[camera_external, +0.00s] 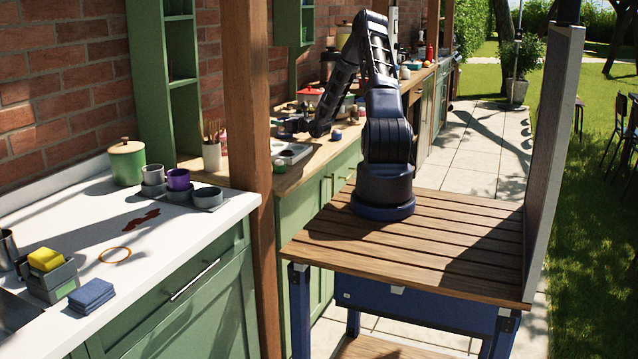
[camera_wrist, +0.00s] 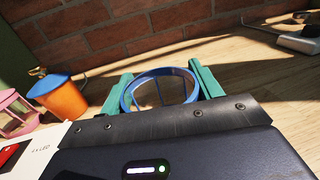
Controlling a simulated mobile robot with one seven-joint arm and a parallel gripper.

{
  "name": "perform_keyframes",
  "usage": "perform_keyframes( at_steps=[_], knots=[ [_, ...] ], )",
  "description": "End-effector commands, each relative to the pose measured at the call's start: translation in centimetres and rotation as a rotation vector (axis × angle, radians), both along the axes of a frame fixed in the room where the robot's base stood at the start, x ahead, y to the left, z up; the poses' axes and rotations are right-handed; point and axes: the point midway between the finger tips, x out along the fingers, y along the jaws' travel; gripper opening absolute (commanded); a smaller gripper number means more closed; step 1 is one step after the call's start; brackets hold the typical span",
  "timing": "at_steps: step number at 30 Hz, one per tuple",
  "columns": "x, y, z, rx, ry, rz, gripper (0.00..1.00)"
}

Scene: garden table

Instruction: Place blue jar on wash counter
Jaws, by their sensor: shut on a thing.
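The blue jar (camera_wrist: 162,88) shows in the wrist view as a round opening with a blue rim, seen at a slant. My gripper (camera_wrist: 160,90) has its two green fingers on either side of the jar and is shut on it. In the external view my gripper (camera_external: 288,127) is low over the wooden counter beyond the post; the jar cannot be made out there. The wash counter (camera_external: 190,236) is the white top at the left, with part of a sink (camera_external: 14,312) at its near left corner.
On the wash counter stand a green pot (camera_external: 127,163), several cups, a grey caddy (camera_external: 52,281) with a yellow sponge, and blue cloths (camera_external: 91,296). A wooden post (camera_external: 248,110) rises between the counters. An orange cup (camera_wrist: 62,98) and pink holder (camera_wrist: 14,112) are left of the jar.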

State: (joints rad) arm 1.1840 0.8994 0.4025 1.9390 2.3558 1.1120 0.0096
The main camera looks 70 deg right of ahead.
Motion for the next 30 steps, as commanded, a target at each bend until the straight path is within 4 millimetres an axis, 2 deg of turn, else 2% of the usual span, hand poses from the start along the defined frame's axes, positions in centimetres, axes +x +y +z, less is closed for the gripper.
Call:
perform_keyframes(
  at_steps=[2,3,6,17,19,23,30],
  knots=[
    [0.0,0.0,-0.2,0.000,0.000,0.000,0.32],
    [0.0,0.0,-0.3,0.000,0.001,0.000,0.66],
    [0.0,0.0,-0.3,0.000,0.001,0.000,0.86],
    [0.0,0.0,0.1,-0.001,0.000,0.000,0.86],
    [-0.6,0.1,0.1,-0.001,0.001,-0.001,0.86],
    [-2.5,0.4,0.0,0.000,0.002,-0.003,0.86],
    [-7.1,1.4,0.0,0.001,0.002,-0.002,0.86]
  ],
)
